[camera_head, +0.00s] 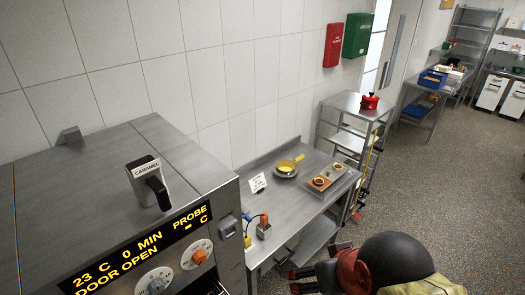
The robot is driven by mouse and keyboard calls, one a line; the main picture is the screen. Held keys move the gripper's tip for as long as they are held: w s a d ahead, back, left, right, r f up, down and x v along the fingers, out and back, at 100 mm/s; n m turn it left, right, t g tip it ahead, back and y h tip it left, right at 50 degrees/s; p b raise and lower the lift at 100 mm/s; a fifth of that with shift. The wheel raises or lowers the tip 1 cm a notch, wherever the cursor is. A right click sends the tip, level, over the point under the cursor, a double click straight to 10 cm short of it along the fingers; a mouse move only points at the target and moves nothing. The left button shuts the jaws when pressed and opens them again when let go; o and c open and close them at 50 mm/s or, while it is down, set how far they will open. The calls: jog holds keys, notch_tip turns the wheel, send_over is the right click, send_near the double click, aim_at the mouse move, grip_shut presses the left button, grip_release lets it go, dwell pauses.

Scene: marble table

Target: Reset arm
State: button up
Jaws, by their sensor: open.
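My arm (393,259) enters at the bottom right, dark with a red band and a yellowish part. My gripper (294,279) is at the bottom edge, left of the arm, partly cut off by the frame. It is dark with red parts, and its jaws are open. I see nothing held between them. It appears in front of the steel table, over the floor side.
A steel oven (105,190) with a lit display and a caramel container (148,182) on top fills the left. The steel table (290,205) holds a yellow pan (287,168), a card (257,183) and a tray (324,182). A red pot (369,102) stands behind. Floor (440,190) is clear at right.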

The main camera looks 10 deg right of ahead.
notch_tip(320, 180, down, 32)
jog(key=b, duration=3)
jog(key=shift+r+b, duration=0.2)
jog(key=shift+b, duration=0.15)
jog(key=shift+o, duration=0.4)
